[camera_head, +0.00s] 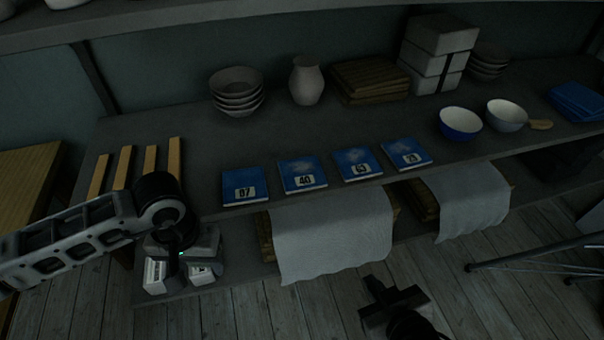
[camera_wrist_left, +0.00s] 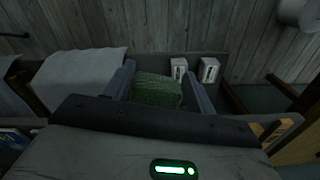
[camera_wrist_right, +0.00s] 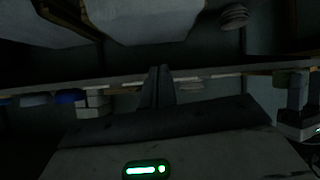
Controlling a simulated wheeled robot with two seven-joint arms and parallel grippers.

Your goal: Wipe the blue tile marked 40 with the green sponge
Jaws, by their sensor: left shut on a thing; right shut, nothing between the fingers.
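The blue tile marked 40 (camera_head: 302,180) lies on the table, second from the left in a row of blue tiles. Its face has pale whitish smudges. My left gripper (camera_head: 184,258) is low in front of the table's front edge, left of the tiles and apart from them. In the left wrist view it is shut on the green sponge (camera_wrist_left: 155,91), which sits between its fingers. The sponge is hidden in the head view. My right gripper (camera_wrist_right: 158,70) is shut and empty; its arm shows dark at the bottom of the head view, in front of the table.
Tiles marked 07 (camera_head: 245,188) and 63 (camera_head: 357,167) flank tile 40; another blue tile (camera_head: 406,156) lies further right. Wooden strips (camera_head: 150,160) lie left. Stacked bowls (camera_head: 237,88) and a vase (camera_head: 307,80) stand behind. A pale cloth (camera_head: 333,235) hangs below the tiles.

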